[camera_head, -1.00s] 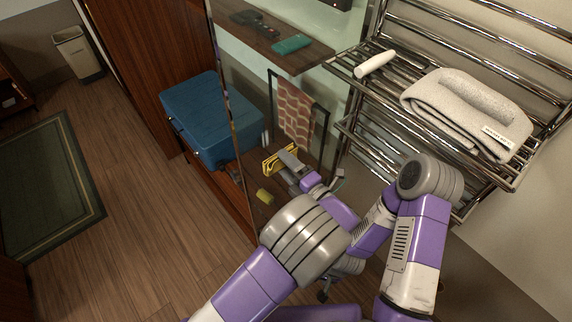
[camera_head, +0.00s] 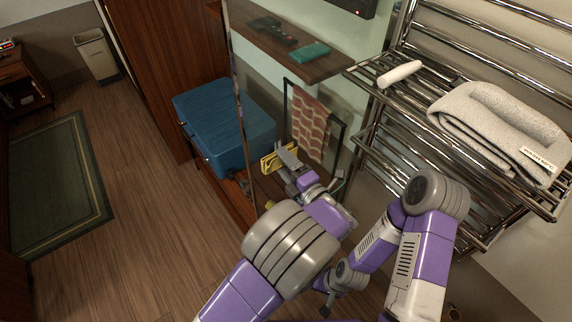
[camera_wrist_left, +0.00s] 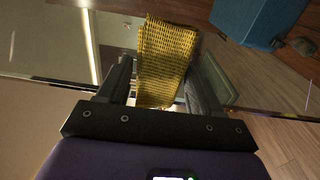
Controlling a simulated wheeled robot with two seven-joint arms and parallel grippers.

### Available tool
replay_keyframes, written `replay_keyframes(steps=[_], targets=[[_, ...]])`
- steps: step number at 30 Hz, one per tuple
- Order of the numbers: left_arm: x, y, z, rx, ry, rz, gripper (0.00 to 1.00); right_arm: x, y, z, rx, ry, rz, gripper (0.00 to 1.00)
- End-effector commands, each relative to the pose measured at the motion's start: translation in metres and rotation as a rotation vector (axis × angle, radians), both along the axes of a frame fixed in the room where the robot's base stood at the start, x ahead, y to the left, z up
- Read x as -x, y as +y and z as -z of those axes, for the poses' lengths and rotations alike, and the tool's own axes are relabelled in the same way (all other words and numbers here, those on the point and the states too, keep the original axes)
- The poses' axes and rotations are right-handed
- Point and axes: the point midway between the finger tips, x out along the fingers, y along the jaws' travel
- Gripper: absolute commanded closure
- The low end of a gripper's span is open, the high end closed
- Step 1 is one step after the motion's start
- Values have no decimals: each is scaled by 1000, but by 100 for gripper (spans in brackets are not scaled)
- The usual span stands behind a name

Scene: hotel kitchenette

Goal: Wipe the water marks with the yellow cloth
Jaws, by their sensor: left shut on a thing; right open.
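My left gripper (camera_head: 286,158) is shut on the yellow cloth (camera_head: 267,162). In the left wrist view the woven cloth (camera_wrist_left: 166,60) sticks out from between the two fingers (camera_wrist_left: 160,90). The cloth is at a clear glass panel (camera_head: 238,75), close to its upright edge. I cannot tell whether it touches the glass. I cannot make out any water marks. My right gripper (camera_head: 328,308) is open and empty, low in the head view, below the left wrist.
A blue case (camera_head: 222,125) lies on a wooden bench beyond the glass. A shelf (camera_head: 325,68) holds a teal item (camera_head: 310,52). At right, a chrome rack (camera_head: 420,95) carries a grey towel (camera_head: 490,118) and a white roll (camera_head: 399,73). A patterned towel (camera_head: 309,122) hangs behind.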

Motion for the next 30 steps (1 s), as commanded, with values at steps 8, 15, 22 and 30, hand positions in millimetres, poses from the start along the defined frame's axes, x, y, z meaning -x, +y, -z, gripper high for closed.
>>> replay_keyframes(steps=[8,15,22,30], targets=[[0,0,0,1,-1,0,59,0,0,0,0,0,0,9],[-3,2,0,1,-1,-1,59,0,0,-2,0,0,0,9],[-6,4,-1,1,-2,-1,59,0,0,-4,0,0,0,9],[-11,8,0,1,-1,-1,59,0,0,-7,0,0,0,9]])
